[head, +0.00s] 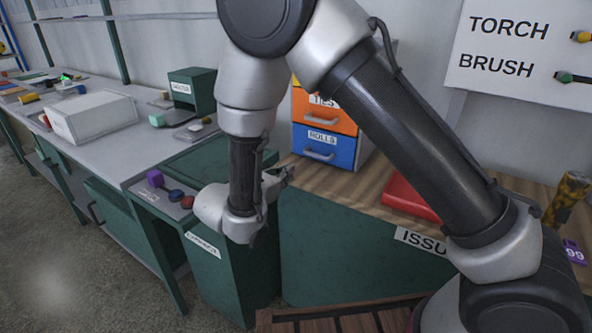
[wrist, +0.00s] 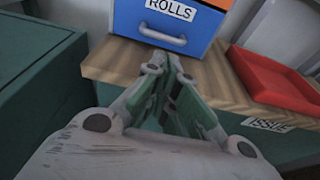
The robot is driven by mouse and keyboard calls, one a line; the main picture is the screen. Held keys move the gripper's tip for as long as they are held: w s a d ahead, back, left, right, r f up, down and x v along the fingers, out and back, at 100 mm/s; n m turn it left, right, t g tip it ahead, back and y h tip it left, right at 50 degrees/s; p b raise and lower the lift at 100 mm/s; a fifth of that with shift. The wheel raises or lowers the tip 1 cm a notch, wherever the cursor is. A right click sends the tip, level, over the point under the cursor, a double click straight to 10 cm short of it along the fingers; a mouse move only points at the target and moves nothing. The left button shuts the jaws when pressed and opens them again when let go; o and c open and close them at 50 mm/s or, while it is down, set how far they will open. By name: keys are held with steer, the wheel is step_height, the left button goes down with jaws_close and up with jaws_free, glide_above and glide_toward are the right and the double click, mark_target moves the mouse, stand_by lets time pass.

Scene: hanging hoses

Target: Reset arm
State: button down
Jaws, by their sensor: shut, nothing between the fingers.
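My gripper (wrist: 166,68) is shut and empty in the wrist view. It points toward the wooden bench top (wrist: 120,62), in front of the blue drawer marked ROLLS (wrist: 168,20). In the head view my gripper (head: 288,172) shows small, near the left edge of the wooden bench top (head: 345,190), partly hidden behind my wrist. My arm is bent, with the elbow high and crossing the middle of the picture. From these views I cannot tell whether the fingertips touch the bench or the drawer.
A red tray (head: 408,197) lies on the wooden bench. An orange drawer (head: 323,108) sits above the blue one. A green cabinet (head: 225,265) stands left of the bench. A grey counter (head: 100,145) with a white box (head: 92,118) runs along the left. The floor (head: 70,260) at front left is clear.

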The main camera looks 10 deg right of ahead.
steer(key=s+d+r+m+g, duration=0.3)
steer(key=s+d+m+g, duration=0.85)
steer(key=d, duration=0.35)
steer(key=s+d+r+m+t+y, duration=0.3)
steer(key=s+d+r+m+y, duration=0.6)
steer(key=s+d+r+m, duration=0.4)
steer(key=d+r+m, duration=0.3)
steer(key=shift+s+d+r+m+t+y, duration=0.2)
steer(key=shift+s+d+m+t+y, duration=0.1)
steer(key=shift+s+m+t+y, duration=0.1)
